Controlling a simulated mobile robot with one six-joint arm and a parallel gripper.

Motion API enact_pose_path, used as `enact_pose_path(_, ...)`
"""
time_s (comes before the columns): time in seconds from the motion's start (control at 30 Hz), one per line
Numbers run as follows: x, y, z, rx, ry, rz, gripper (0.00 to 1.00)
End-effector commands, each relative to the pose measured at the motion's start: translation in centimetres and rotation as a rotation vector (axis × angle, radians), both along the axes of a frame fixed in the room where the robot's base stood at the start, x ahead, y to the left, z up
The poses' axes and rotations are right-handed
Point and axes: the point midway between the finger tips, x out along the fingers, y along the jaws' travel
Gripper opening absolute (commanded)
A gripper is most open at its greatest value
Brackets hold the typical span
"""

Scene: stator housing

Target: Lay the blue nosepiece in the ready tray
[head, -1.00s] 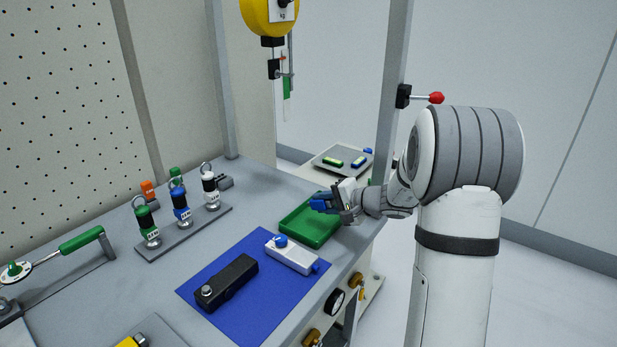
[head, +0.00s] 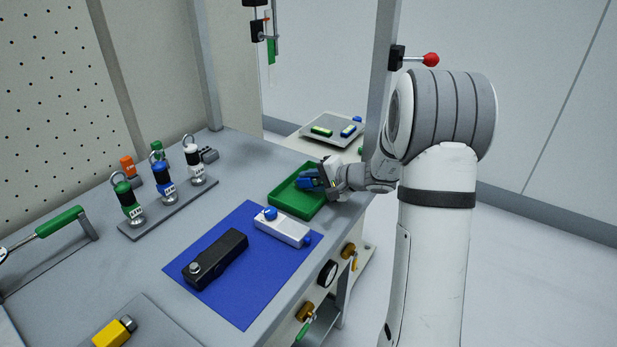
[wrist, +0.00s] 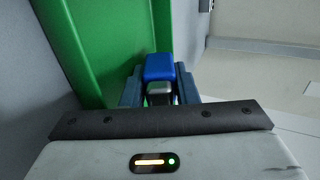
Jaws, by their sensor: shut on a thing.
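The blue nosepiece (wrist: 159,68) is between the fingers of my gripper (wrist: 160,92) in the wrist view, with a grey metallic part below the blue. In the head view my gripper (head: 312,182) is shut on it over the right part of the green tray (head: 285,205). The tray also fills the upper left of the wrist view (wrist: 105,40), behind the nosepiece. Whether the nosepiece touches the tray floor cannot be told.
A blue mat (head: 228,285) holds a black device (head: 215,258) and a white device (head: 283,229). A rack (head: 170,208) with several coloured tools stands left. A grey post (head: 378,100) rises close to my arm. A side tray (head: 333,131) lies behind.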

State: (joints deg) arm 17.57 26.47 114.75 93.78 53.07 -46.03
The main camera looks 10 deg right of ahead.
Motion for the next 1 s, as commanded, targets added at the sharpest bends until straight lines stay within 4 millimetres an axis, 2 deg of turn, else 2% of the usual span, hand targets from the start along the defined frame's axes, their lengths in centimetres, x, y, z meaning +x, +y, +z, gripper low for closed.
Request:
enact_pose_path(0.4, 0.01, 0.06, -0.04, 0.0, -0.001, 0.0, 0.0)
enact_pose_path(0.43, 0.02, 0.06, -0.04, 0.0, -0.001, 0.0, 0.29)
enact_pose_path(0.7, -0.01, 0.08, -0.1, 0.0, 0.0, 0.001, 0.52)
enact_pose_path(1.0, -0.12, 0.05, -0.4, -0.002, 0.007, 0.0, 0.52)
